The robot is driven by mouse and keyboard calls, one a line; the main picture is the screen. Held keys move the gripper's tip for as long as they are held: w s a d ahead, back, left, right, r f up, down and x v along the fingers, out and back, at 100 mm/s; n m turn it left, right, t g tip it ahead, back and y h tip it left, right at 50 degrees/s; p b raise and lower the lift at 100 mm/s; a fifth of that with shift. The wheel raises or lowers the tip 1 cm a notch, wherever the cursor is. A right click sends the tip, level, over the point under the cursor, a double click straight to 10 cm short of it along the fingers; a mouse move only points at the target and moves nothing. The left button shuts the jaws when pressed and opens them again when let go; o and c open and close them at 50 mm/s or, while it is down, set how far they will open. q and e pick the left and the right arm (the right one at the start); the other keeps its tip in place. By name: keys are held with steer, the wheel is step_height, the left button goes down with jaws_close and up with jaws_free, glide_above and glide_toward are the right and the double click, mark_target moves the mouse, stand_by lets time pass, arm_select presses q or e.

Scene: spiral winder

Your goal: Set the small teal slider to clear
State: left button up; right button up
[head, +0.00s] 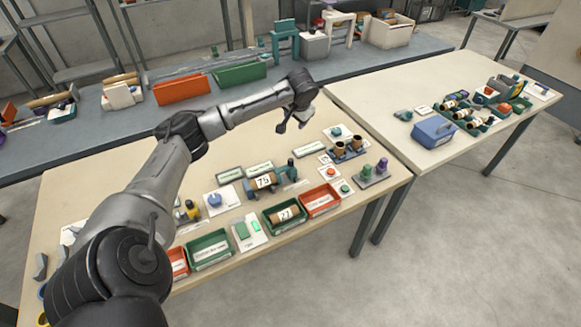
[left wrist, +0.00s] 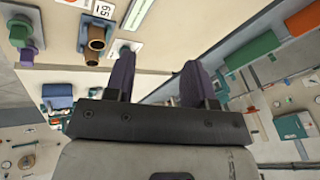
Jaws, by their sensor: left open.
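A small teal piece on a white plate (head: 338,131) is at the back right of the near table in the head view. It looks like the small teal slider, but its setting is too small to read. A white plate (left wrist: 128,46), probably the same one, is partly hidden behind a finger in the left wrist view. My left gripper (head: 293,122) is above the table, left of that plate, open and empty. Its two dark fingers stand wide apart in the left wrist view (left wrist: 158,78). My right gripper is not in view.
Brown cups on a stand (head: 348,147) are just in front of the plate. Green and purple knobs (head: 374,171) stand near the right corner. A red button (head: 331,171), a roll marked 75 (head: 264,181) and bins (head: 320,200) fill the front. The table's back is mostly clear.

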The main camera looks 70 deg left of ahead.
mark_target(291, 160)
arm_select(q)
steer(key=f+n+h, duration=0.1)
steer(key=f+n, duration=0.2)
steer(key=f, duration=0.2)
steer(key=s+f+n+h+b, duration=0.1)
steer(key=f+n+h, duration=0.1)
steer(key=f, duration=0.3)
steer(key=s+d+f+n+g+h+b, duration=0.1)
steer(key=f+n, duration=0.4)
steer(key=f, duration=0.1)
steer(key=shift+s+h, duration=0.1)
steer(key=shift+h, duration=0.2)
steer(key=shift+f, duration=0.9)
steer(key=shift+c, duration=0.3)
jaws_close()
